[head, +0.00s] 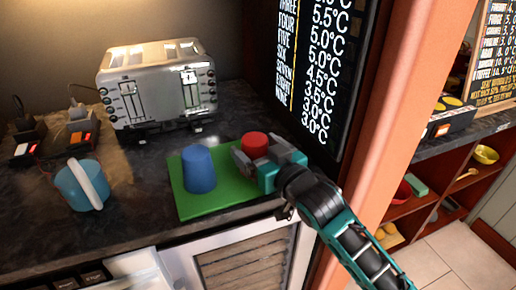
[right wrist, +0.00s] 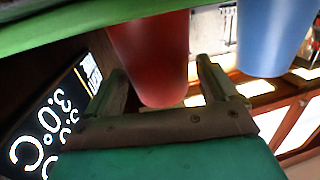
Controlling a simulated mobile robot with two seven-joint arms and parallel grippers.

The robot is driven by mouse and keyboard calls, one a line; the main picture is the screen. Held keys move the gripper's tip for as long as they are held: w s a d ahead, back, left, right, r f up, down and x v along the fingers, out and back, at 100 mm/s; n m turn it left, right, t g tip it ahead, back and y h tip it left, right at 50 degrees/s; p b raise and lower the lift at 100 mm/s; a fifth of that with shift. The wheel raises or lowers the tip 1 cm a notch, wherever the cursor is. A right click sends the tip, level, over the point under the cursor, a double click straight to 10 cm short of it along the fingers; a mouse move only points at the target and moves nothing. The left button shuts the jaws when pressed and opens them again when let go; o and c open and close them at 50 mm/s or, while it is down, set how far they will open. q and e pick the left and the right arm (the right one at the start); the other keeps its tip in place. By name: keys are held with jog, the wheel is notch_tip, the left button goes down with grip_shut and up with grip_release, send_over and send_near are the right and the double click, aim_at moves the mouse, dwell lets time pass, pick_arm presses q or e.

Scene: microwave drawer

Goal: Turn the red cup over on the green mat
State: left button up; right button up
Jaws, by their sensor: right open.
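The red cup (head: 255,143) stands upright at the back right of the green mat (head: 215,207), its closed end seeming to face up. It also shows in the right wrist view (right wrist: 150,50), where the picture is upside down and the cup's wider end is at the mat. My right gripper (head: 252,157) is open around the red cup, one finger on each side in the right wrist view (right wrist: 160,78). I cannot tell whether the fingers touch it. Part of the cup is hidden by the gripper in the head view. My left gripper is not in view.
A blue cup (head: 198,170) stands on the mat left of the red cup. A silver toaster (head: 155,85) stands behind. A light-blue mug (head: 78,187) is at the left on the dark counter. An orange pillar (head: 405,90) and a temperature board (head: 322,60) stand close to the right.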

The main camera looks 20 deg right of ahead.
jog(key=f+v, duration=0.1)
jog(key=v, duration=1.2)
jog(key=shift+r, duration=0.5)
jog(key=s+f+g, duration=0.3)
jog(key=s+f, duration=0.1)
jog(key=f, duration=0.9)
jog(key=s+a+f+g+h, duration=0.1)
jog(key=s+f+g, duration=0.2)
jog(key=f, duration=0.9)
jog(key=shift+s+a+f+h, duration=0.3)
jog(key=shift+s+f, duration=0.05)
jog(key=shift+s, duration=0.05)
